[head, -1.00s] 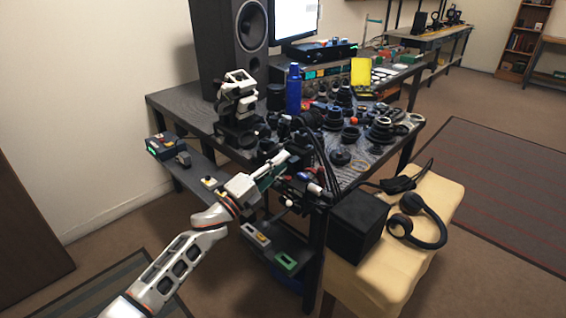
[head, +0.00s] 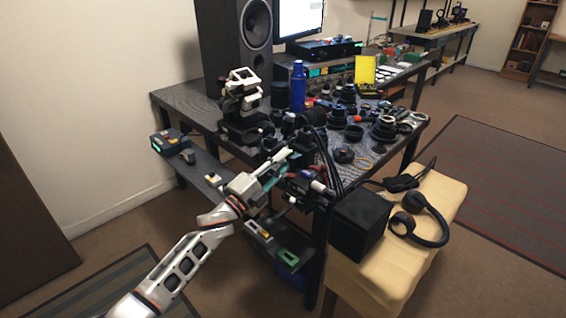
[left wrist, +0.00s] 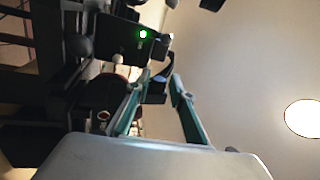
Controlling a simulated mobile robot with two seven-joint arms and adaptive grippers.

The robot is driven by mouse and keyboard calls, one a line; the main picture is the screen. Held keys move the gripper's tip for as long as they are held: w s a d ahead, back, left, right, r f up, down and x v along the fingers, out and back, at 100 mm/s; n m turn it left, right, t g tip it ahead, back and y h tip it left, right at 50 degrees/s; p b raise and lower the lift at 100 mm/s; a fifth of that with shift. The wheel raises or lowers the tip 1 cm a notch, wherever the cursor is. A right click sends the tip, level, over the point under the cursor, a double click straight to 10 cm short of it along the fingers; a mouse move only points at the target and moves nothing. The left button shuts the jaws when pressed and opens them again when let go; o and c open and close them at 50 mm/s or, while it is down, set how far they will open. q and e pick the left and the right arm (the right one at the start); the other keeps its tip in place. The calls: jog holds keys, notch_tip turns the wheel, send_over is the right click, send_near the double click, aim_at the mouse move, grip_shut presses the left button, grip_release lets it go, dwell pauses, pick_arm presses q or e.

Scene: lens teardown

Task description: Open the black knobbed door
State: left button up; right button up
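My left gripper (head: 283,158) reaches in from the left to the near edge of the cluttered table. In the left wrist view its two teal fingers (left wrist: 161,82) stand apart, with a gap between them. Small pale round knobs (head: 317,186) show on dark parts just right of the gripper. In the left wrist view a black panel (left wrist: 122,36) with a lit green spot lies beyond the fingertips, with a pale knob (left wrist: 118,60) near its lower edge. I cannot tell which dark panel is the knobbed door, or whether it is shut. My right gripper is out of view.
The table (head: 180,98) is crowded with lens parts, a blue bottle (head: 297,88) and a black speaker (head: 232,45). Dark cables hang near the gripper. A black box (head: 358,224) and headphones (head: 425,225) lie on a yellow-covered stool (head: 440,200). A low shelf (head: 205,165) runs below.

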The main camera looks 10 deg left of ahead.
pick_arm(q)
jog(key=v, duration=1.2)
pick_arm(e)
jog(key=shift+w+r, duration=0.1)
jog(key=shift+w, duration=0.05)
pick_arm(q)
jog(key=shift+s, duration=0.1)
